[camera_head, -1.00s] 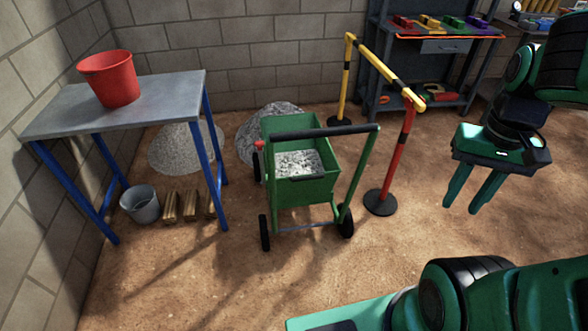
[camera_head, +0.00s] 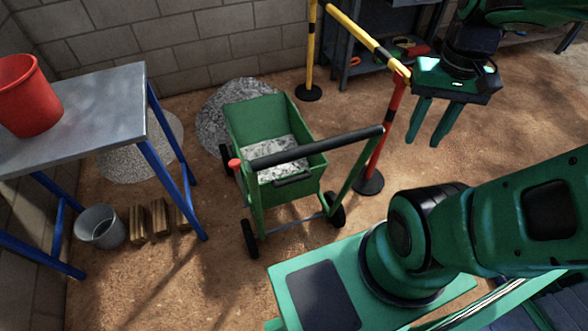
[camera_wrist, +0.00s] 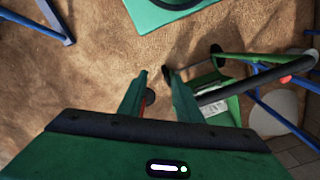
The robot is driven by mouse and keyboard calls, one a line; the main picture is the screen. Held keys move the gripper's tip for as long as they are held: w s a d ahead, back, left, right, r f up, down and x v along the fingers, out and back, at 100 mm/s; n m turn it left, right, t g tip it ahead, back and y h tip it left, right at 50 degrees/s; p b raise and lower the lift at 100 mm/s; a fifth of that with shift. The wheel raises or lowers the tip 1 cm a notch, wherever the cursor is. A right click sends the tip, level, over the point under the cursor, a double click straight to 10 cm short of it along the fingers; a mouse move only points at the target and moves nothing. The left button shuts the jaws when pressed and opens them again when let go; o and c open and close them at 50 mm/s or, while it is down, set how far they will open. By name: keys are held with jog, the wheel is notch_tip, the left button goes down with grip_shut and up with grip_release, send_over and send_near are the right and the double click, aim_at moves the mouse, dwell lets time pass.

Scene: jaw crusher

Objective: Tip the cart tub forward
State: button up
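The green cart tub (camera_head: 258,112) stands upright on its wheeled frame in the middle of the head view, with grey rubble (camera_head: 280,160) in it. A black push handle (camera_head: 315,147) crosses above the tub's near side. A red knob (camera_head: 235,163) sits at the handle's left end. My gripper (camera_head: 431,142) hangs to the right of the cart, apart from it, with its two fingers spread and nothing between them. In the wrist view my gripper (camera_wrist: 158,75) is also open, and the handle (camera_wrist: 255,82) and part of the cart show to the right of the fingers.
A yellow-and-black barrier (camera_head: 365,38) with a red post (camera_head: 383,135) stands right behind the cart. A steel table (camera_head: 85,115) with a red bucket (camera_head: 28,97) is at left. A grey bucket (camera_head: 101,227) and wooden blocks sit below. Gravel piles lie behind.

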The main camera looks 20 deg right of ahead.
jog(key=shift+w, duration=0.15)
jog(key=shift+o, duration=0.6)
jog(key=w+a+n+t, duration=0.1)
jog(key=w+a, duration=0.1)
jog(key=w, duration=0.2)
jog(key=w+a+n+t, duration=0.1)
jog(key=w, duration=0.3)
jog(key=w+a+n+t, duration=0.1)
jog(key=w+a, duration=0.1)
jog(key=w, duration=0.3)
jog(key=shift+a+f+n+h, duration=0.15)
jog(key=shift+a+n+h, duration=0.15)
jog(key=shift+h, duration=0.1)
jog(key=w+a+f, duration=0.1)
jog(key=w+a, duration=0.2)
jog(key=w, duration=0.1)
jog(key=m+y, duration=0.5)
jog(key=m, duration=1)
send_over(293, 179)
jog(key=s+d, duration=0.2)
jog(key=d, duration=0.3)
notch_tip(293, 179, down, 36)
jog(key=shift+g, duration=0.3)
jog(key=x, duration=1)
jog(key=shift+a, duration=0.35)
